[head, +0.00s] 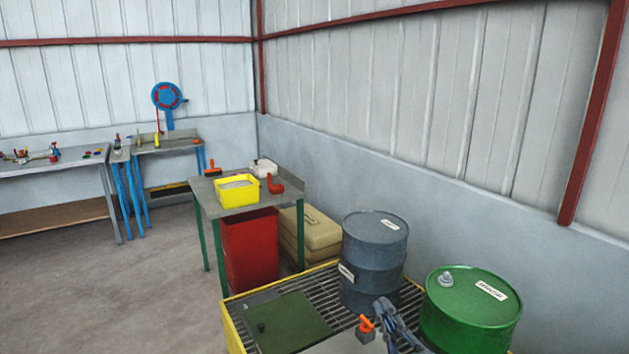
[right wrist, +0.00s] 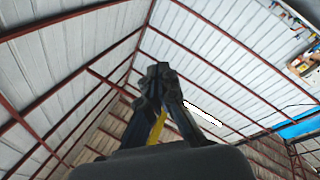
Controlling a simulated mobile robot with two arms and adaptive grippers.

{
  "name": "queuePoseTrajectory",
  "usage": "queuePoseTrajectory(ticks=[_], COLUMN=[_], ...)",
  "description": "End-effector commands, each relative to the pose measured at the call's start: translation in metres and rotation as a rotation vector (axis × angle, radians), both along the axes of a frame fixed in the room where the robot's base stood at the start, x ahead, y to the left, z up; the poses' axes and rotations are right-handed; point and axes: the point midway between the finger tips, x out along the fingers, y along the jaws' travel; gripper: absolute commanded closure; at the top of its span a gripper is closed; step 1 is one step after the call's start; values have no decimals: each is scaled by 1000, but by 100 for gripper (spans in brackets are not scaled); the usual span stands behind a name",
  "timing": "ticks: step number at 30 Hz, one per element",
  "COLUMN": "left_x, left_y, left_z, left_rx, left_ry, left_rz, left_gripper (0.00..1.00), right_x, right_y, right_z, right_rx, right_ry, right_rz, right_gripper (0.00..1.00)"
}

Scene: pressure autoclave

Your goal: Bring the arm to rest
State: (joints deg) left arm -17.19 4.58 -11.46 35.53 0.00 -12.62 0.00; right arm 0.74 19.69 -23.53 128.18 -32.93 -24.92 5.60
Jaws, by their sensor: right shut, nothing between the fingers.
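My right gripper (head: 384,306) shows at the bottom of the head view, in front of the dark blue drum and left of the green drum. In the right wrist view its fingers (right wrist: 160,75) are closed together with nothing between them. They point up against the roof. No object of the task is held. My left gripper is not in either view.
A dark blue drum (head: 374,262) and a green drum (head: 470,310) stand near my right gripper, by a yellow-edged grating (head: 230,325). An orange handle (head: 366,324) is just left of the gripper. A table with a yellow bin (head: 237,191) stands behind. Floor at left is clear.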

Motion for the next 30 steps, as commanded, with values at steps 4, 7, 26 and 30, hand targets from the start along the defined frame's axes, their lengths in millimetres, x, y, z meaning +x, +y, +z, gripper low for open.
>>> queuePoseTrajectory(ticks=[4,7,26,30], left_x=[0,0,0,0], left_y=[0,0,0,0], left_z=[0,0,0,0], left_rx=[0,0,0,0], left_ry=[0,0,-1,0], left_rz=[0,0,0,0], left_gripper=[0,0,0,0], right_x=[-27,-66,-254,-248], right_y=[-51,-73,-85,-83], right_z=[-99,-159,-320,-360], right_rx=[160,230,338,332], right_ry=[421,687,1543,1558], right_rz=[-198,-297,-486,-489], right_gripper=[100,100,100,100])
